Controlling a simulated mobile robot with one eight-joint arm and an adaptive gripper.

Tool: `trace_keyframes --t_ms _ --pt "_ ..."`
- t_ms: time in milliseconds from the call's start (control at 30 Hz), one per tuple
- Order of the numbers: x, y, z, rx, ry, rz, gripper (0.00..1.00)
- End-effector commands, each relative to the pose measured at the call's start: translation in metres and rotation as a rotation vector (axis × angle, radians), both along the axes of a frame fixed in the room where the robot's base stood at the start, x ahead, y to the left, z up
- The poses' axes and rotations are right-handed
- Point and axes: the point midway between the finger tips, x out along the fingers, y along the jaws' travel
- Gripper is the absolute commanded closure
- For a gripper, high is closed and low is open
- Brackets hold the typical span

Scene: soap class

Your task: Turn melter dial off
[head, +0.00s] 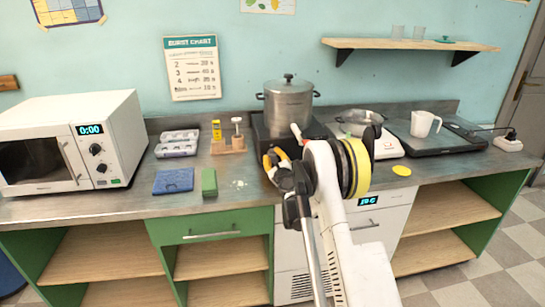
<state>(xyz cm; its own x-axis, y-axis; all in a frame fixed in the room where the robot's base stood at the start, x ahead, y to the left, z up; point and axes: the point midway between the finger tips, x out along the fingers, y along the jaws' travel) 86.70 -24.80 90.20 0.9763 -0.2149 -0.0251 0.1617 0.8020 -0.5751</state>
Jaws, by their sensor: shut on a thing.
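The melter (262,128) is a black base at the back of the counter with a lidded steel pot (288,103) on it. My gripper (273,160), with yellow fingers, is at the front of the melter's base, low on its left side. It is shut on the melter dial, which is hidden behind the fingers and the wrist. The dial's setting cannot be read. My white arm covers the right part of the melter's front.
A microwave (72,142) stands at the left. A scale with a bowl (361,122) and a hotplate with a white jug (421,124) are to the right.

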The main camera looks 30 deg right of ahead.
Motion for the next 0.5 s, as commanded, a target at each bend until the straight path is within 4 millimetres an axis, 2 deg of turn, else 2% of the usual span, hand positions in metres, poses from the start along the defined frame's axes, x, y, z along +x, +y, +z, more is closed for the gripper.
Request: trace_keyframes --t_ms 500 --pt "0.0001 -0.0008 0.0015 -0.474 0.135 -0.004 1.00"
